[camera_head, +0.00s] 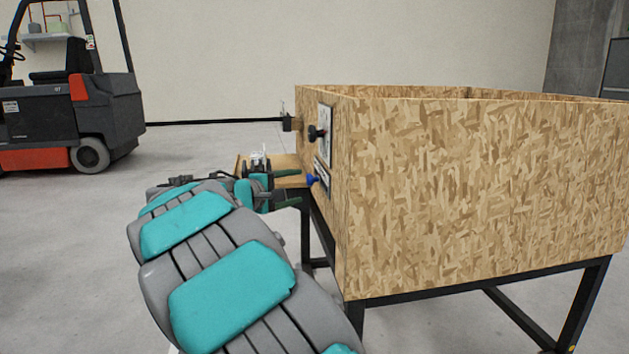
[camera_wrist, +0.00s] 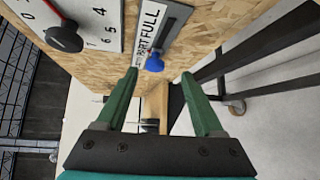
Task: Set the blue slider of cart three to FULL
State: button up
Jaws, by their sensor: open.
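The blue slider (camera_head: 310,180) sticks out of a slotted plate on the side of the wooden cart (camera_head: 480,190). In the wrist view the blue slider (camera_wrist: 154,62) sits at the lower end of a grey slot (camera_wrist: 172,28), beside the PART end of a white label (camera_wrist: 150,30); FULL is printed nearer the other end. My gripper (camera_head: 290,188) is open and empty. In the wrist view its two green fingertips (camera_wrist: 160,72) stand apart, with the blue slider just beyond and between them. I see no contact. No cart number is readable.
A black knob (camera_wrist: 64,39) on a white numbered dial plate (camera_wrist: 95,20) sits beside the slider; it also shows above it in the head view. A small wooden shelf (camera_head: 287,161) juts out below. A forklift (camera_head: 75,100) stands far left. The floor between is clear.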

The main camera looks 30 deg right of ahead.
aim_at(307, 180)
jog(key=x, duration=0.5)
jog(key=w+x, duration=0.1)
jog(key=x, duration=0.2)
jog(key=shift+a+r, duration=0.2)
jog(key=shift+r, duration=0.05)
grip_shut()
dwell(0.4)
dwell(0.8)
